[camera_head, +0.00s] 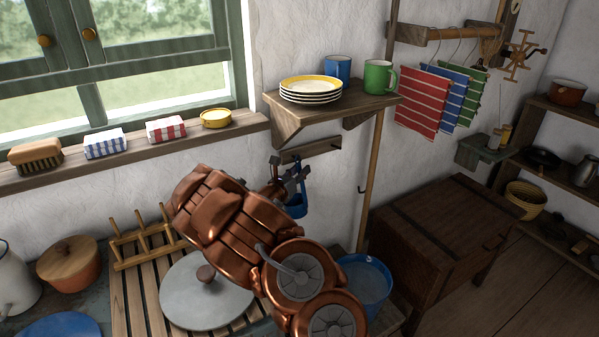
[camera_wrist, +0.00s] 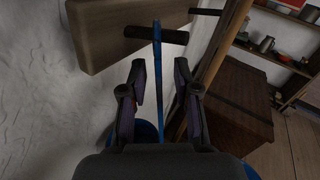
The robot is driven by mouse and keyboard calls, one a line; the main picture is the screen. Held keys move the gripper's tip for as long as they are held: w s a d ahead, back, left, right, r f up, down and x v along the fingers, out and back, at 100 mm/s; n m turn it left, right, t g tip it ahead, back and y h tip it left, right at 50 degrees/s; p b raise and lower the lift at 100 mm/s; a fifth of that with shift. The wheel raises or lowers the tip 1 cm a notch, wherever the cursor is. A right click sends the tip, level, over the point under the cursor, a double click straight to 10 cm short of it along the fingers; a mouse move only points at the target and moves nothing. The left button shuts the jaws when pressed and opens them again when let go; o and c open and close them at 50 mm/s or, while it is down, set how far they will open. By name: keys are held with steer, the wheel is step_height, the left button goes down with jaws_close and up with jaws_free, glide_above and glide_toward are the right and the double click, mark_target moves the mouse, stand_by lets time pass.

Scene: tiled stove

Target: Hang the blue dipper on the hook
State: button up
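The blue dipper (camera_head: 297,207) is at the wall below the plate shelf, its cup low and partly behind my gripper (camera_head: 289,178). In the wrist view its thin blue handle (camera_wrist: 157,60) runs upright between my two fingers (camera_wrist: 160,72), with a gap on each side. The fingers are open around the handle. The handle's top crosses a dark peg-like hook (camera_wrist: 178,37) on a wooden board (camera_wrist: 100,42); whether it rests on the hook is hard to tell. In the head view the board (camera_head: 312,149) is partly hidden by my gripper.
Above is a shelf (camera_head: 282,110) with plates (camera_head: 310,90), a blue mug (camera_head: 338,68) and a green mug (camera_head: 380,77). A wooden post (camera_head: 372,180) stands close on the right. Below are a blue basin (camera_head: 366,277) and a grey lid (camera_head: 190,300). A wooden chest (camera_head: 440,230) is right.

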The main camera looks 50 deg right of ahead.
steer(key=shift+a, duration=0.1)
steer(key=v, duration=0.7)
stand_by(0.5)
steer(key=shift+a, duration=0.15)
steer(key=s+r+m+g+p, duration=0.2)
steer(key=s+r+m+g, duration=0.3)
steer(key=s+r+m, duration=0.4)
steer(key=s+a+r+m+g+y+p, duration=0.1)
steer(key=s+a+r+m+g+y, duration=0.1)
steer(key=s+a+m, duration=0.3)
steer(key=s+a+r+m+g+y+p, duration=0.1)
steer(key=s+r+m+g+y, duration=0.15)
steer(key=s, duration=0.45)
steer(key=s+a+m+t+y+p, duration=0.1)
steer(key=s+a+y, duration=0.3)
steer(key=a, duration=0.6)
steer(key=s+a+m+t+y+p, duration=0.1)
steer(key=s+a+m+y+p, duration=0.1)
steer(key=a, duration=0.9)
steer(key=s+a+m+t+y+p, duration=0.2)
steer(key=s+a+y, duration=0.4)
steer(key=a, duration=0.5)
steer(key=shift+s+a+f+m+y, duration=0.25)
steer(key=shift+s+m+y, duration=0.2)
steer(key=shift+m, duration=0.2)
